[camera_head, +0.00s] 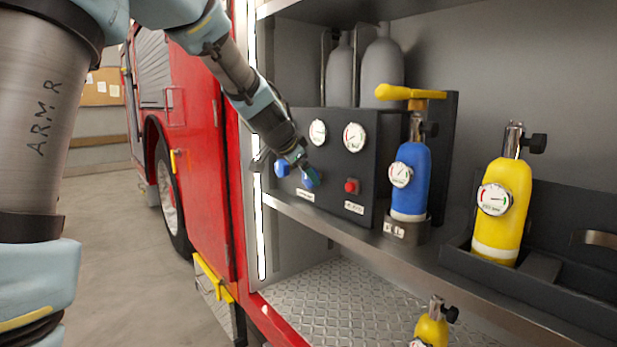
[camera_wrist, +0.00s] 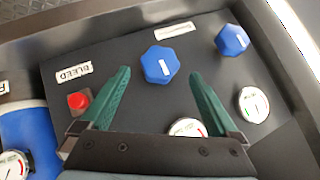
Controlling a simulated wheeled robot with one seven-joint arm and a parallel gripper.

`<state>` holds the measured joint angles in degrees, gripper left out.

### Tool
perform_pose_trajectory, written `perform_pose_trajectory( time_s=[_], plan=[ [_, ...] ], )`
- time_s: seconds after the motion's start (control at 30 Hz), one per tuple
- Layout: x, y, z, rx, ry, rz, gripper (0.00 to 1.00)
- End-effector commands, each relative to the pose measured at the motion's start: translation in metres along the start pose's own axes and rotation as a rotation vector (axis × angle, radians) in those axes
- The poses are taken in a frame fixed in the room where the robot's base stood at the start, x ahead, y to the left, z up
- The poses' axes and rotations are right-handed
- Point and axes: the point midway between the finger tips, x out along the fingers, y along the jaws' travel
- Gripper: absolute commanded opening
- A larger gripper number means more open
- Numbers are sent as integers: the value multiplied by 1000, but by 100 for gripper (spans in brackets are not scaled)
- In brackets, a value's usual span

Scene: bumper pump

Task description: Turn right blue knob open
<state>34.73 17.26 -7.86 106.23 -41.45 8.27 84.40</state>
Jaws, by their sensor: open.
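The right blue knob (camera_head: 311,179) sits on the front of the dark panel (camera_head: 336,181), beside a red button. In the wrist view, this blue knob (camera_wrist: 158,65) shows a white mark and lies between and slightly beyond the tips of my two green fingers. My gripper (camera_head: 300,162) is open at the knob; the wrist view shows the gripper (camera_wrist: 159,74) with its fingers apart on either side. I cannot tell whether a finger touches the knob. The left blue knob (camera_head: 282,168) also shows in the wrist view (camera_wrist: 231,40), outside the fingers.
The red button (camera_head: 351,186) is near my finger in the wrist view (camera_wrist: 78,100). Gauges (camera_head: 354,137) sit above the knobs. A blue cylinder (camera_head: 409,178) with a yellow handle and a yellow cylinder (camera_head: 503,207) stand to the right. The metal shelf edge (camera_head: 345,232) runs below the panel.

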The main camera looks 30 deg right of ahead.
Motion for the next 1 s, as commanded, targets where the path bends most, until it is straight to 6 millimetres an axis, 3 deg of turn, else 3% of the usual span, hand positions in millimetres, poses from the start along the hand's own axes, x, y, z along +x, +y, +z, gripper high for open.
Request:
perform_pose_trajectory(
  time_s=[0.1, 0.3, 0.73, 1.0],
  plan=[
    [22, 0, 0, -1, -1, 3, 96],
    [46, 0, 0, -1, -1, 1, 96],
    [56, 0, 0, 0, 0, 0, 96],
    [55, 0, 0, 0, 0, 0, 65]
  ],
)
